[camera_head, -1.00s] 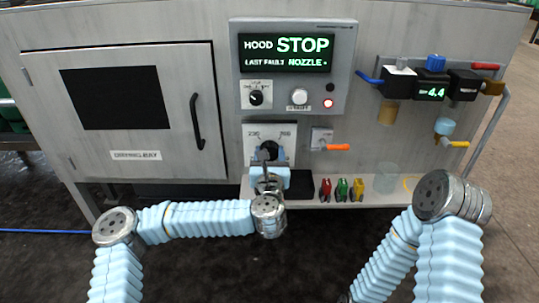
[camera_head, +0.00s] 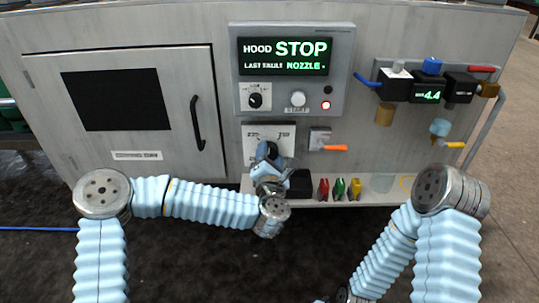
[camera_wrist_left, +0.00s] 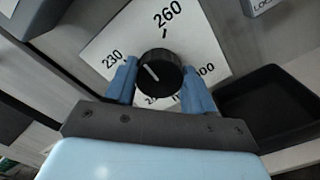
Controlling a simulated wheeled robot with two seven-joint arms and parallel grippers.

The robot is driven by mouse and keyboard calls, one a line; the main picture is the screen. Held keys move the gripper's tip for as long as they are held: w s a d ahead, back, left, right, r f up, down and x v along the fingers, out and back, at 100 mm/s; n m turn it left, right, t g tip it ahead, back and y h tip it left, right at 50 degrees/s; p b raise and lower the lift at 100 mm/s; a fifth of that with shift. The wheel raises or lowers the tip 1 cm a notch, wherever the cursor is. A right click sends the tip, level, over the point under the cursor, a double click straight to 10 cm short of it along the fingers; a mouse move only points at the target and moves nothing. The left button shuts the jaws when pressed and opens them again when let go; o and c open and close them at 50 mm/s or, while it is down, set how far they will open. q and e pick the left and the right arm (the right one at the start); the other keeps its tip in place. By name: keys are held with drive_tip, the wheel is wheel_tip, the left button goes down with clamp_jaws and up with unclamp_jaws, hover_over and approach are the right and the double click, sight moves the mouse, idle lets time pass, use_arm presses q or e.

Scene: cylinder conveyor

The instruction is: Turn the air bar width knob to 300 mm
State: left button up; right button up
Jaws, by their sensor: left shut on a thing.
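The air bar width knob (camera_wrist_left: 158,70) is black with a white pointer line, in the middle of a white dial plate (camera_wrist_left: 100,45). The plate shows 230, 260 and a partly covered 300. The pointer line slants to the upper left in the left wrist view, on the 230–260 side. My left gripper (camera_wrist_left: 160,86) has one blue finger on each side of the knob and is shut on it. In the head view the left gripper (camera_head: 266,156) covers most of the knob, in front of the dial plate (camera_head: 250,152). My right gripper is out of view.
A black tray (camera_wrist_left: 265,105) sits beside the dial. Red, green and yellow clips (camera_head: 340,189) stand on the shelf. The display (camera_head: 285,56) above reads HOOD STOP.

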use_arm(q)
drive_tip(key=m, duration=0.3)
drive_tip(key=shift+d+m+b, duration=0.1)
drive_tip(key=shift+m+b, duration=0.3)
drive_tip(key=m+b, duration=0.1)
drive_tip(key=m, duration=0.2)
drive_tip(key=shift+f+m, duration=0.15)
drive_tip(key=shift+m, duration=0.15)
drive_tip(key=m+b, duration=0.1)
drive_tip(key=m, duration=0.2)
drive_tip(key=shift+f+m, duration=0.1)
drive_tip(key=shift+m, duration=0.3)
drive_tip(key=m+b, duration=0.1)
drive_tip(key=m, duration=0.2)
drive_tip(key=shift+m, duration=0.3)
drive_tip(key=m, duration=0.2)
drive_tip(key=shift+f+m+b, duration=0.1)
drive_tip(key=shift+m+b, duration=0.2)
drive_tip(key=m, duration=0.2)
drive_tip(key=shift+m, duration=0.4)
drive_tip(key=m, duration=0.3)
drive_tip(key=shift+p, duration=0.4)
drive_tip(key=shift+a+f+m+p, duration=0.1)
drive_tip(key=shift+a+m+p, duration=0.1)
drive_tip(key=shift+m, duration=0.65)
drive_tip(key=shift+a+f+m+p, duration=0.1)
drive_tip(key=shift+m+p, duration=0.05)
drive_tip(key=shift+m, duration=0.7)
